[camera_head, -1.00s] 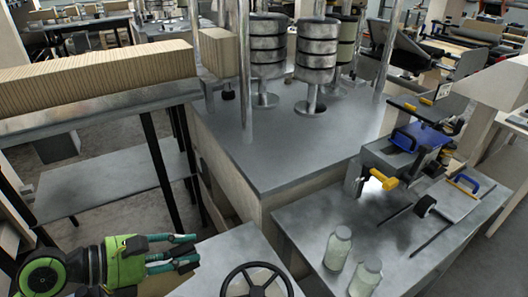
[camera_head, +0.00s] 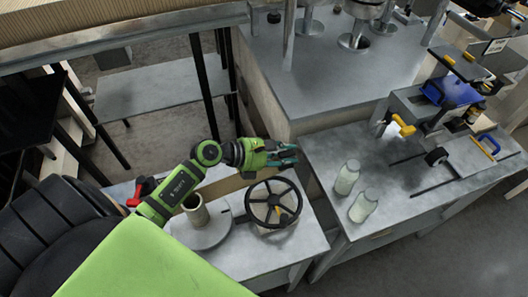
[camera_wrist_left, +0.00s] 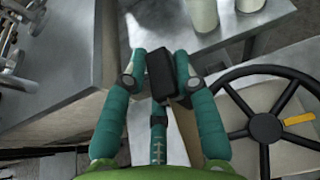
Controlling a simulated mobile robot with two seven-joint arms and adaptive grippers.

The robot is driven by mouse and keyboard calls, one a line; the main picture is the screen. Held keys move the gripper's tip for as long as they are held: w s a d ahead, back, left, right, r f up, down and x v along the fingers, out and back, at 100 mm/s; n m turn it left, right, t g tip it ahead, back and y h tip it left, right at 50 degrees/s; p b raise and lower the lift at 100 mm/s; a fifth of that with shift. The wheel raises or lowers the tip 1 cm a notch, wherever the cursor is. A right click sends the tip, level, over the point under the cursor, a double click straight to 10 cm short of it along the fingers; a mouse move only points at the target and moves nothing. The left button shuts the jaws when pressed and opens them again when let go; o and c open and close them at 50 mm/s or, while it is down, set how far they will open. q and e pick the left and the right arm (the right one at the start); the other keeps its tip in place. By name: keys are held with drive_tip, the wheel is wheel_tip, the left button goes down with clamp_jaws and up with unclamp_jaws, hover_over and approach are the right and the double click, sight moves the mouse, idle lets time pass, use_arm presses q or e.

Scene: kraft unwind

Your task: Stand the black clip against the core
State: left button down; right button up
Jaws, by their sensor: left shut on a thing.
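My left gripper (camera_head: 292,154) is above the far edge of the table, past the black handwheel (camera_head: 273,203). In the left wrist view its teal fingers (camera_wrist_left: 160,75) are shut on a small black block, the black clip (camera_wrist_left: 160,72). The clip is held at the fingertips, clear of the table. In the head view the clip cannot be made out. My right gripper is not in view.
The handwheel shows close on the right of the left wrist view (camera_wrist_left: 262,128). Two glass jars (camera_head: 347,178) stand on the bench to the right. A red-and-black item (camera_head: 143,189) lies left of the core. A taller grey bench (camera_head: 320,80) rises behind.

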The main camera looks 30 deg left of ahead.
use_arm(q)
drive_tip(key=a+f+b, duration=0.2)
drive_tip(key=a, duration=0.1)
drive_tip(key=a+f+b, duration=0.2)
drive_tip(key=a+b, duration=0.1)
drive_tip(key=a+f+b, duration=0.2)
drive_tip(key=a, duration=0.2)
drive_tip(key=shift+w+f+b, duration=0.1)
drive_tip(key=shift+f+b, duration=0.05)
drive_tip(key=shift+b, duration=0.2)
drive_tip(key=shift+a, duration=0.1)
wheel_tip(320, 180, down, 4)
drive_tip(key=b, duration=0.2)
drive_tip(key=shift+b, duration=0.4)
drive_tip(key=shift+f, duration=0.15)
drive_tip(key=c, duration=1)
unclamp_jaws()
drive_tip(key=shift+o, duration=0.2)
